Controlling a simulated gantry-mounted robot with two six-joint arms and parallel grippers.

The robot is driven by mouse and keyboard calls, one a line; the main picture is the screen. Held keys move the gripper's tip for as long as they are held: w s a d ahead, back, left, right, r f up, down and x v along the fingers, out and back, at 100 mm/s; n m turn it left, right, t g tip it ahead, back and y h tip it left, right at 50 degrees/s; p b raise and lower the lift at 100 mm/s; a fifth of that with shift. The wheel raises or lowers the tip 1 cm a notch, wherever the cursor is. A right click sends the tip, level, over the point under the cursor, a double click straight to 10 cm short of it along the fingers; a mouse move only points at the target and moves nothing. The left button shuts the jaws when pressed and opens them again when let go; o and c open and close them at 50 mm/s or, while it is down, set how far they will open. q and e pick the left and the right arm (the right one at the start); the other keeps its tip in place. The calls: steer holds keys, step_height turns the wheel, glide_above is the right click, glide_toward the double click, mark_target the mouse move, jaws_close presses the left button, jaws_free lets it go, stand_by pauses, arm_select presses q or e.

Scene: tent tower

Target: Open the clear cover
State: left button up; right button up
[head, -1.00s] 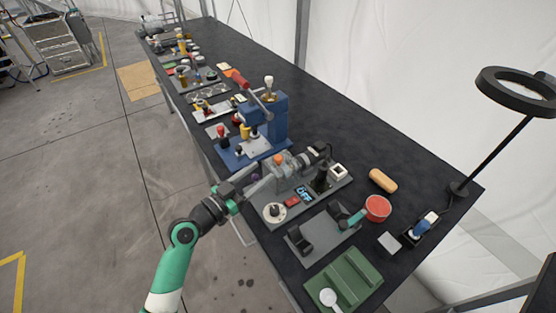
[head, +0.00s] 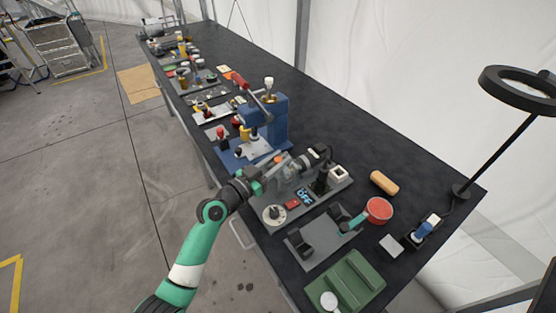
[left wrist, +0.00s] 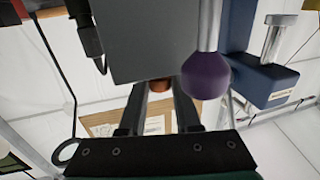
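The clear cover (head: 288,184) seems to be the see-through part on the grey machine plate (head: 325,203); its edges are hard to make out. An orange knob (head: 280,158) shows just behind my left gripper (head: 278,173), which reaches in over the plate's left side. In the left wrist view the gripper's two fingers (left wrist: 160,92) are apart, with an orange-brown ball (left wrist: 157,98) showing between them. I cannot tell whether they touch it. A purple ball knob (left wrist: 206,76) on a rod is close beside the fingers. My right gripper is out of view.
A blue press (head: 265,120) with a red-handled lever stands just behind the plate. A motor (head: 313,157), a white dial (head: 274,214) and a red button (head: 292,204) sit on the plate. A green tray (head: 345,282) lies in front.

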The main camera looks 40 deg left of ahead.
arm_select(q)
jaws_close()
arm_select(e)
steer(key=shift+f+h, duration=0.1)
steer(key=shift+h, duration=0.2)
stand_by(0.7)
